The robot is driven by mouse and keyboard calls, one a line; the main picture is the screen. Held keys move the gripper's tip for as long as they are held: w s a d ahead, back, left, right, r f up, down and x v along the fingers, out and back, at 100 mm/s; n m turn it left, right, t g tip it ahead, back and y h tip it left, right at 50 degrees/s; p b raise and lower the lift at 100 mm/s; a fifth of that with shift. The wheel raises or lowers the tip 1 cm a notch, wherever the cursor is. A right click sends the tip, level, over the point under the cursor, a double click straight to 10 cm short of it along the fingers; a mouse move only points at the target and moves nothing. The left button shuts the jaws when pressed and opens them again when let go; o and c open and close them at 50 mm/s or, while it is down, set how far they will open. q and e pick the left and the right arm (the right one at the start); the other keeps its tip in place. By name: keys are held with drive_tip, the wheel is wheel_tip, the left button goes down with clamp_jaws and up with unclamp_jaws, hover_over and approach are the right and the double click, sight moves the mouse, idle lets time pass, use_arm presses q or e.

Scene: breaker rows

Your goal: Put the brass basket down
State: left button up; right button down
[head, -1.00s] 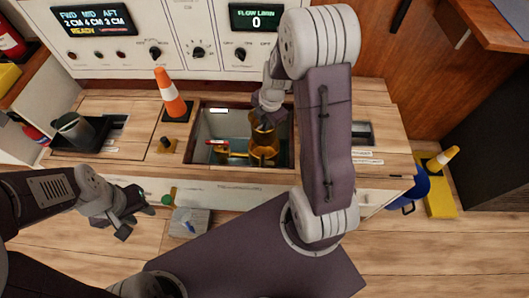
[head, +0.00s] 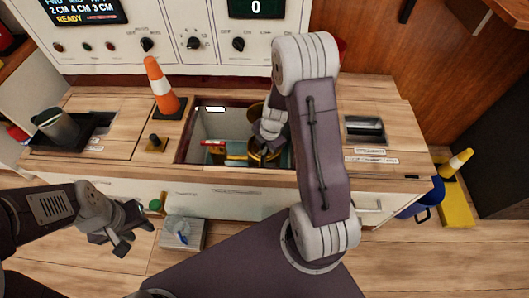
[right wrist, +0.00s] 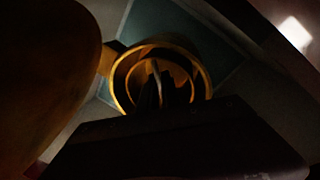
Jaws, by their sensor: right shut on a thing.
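My right gripper (head: 262,150) reaches down into the rectangular well (head: 181,145) in the wooden counter. It is shut on the brass basket (head: 257,160), a round brass piece low in the well, mostly hidden by my wrist. In the right wrist view, the dark fingers (right wrist: 162,92) sit inside brass rings (right wrist: 118,80) above a dark green floor. Whether the basket touches the floor I cannot tell. A large curved brass-coloured surface (right wrist: 45,80) fills the left of that view, close to the camera. My left gripper (head: 132,235) is open and empty in front of the counter.
A yellow bar with a red part (head: 212,147) lies in the well, left of my gripper. A dark mug (head: 58,125) sits in a tray further left.

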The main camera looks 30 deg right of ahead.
drive_tip(key=shift+r, duration=0.1)
drive_tip(key=shift+f, duration=0.25)
drive_tip(key=c, duration=1.6)
unclamp_jaws()
drive_tip(key=shift+r, duration=0.1)
drive_tip(key=shift+o, duration=0.2)
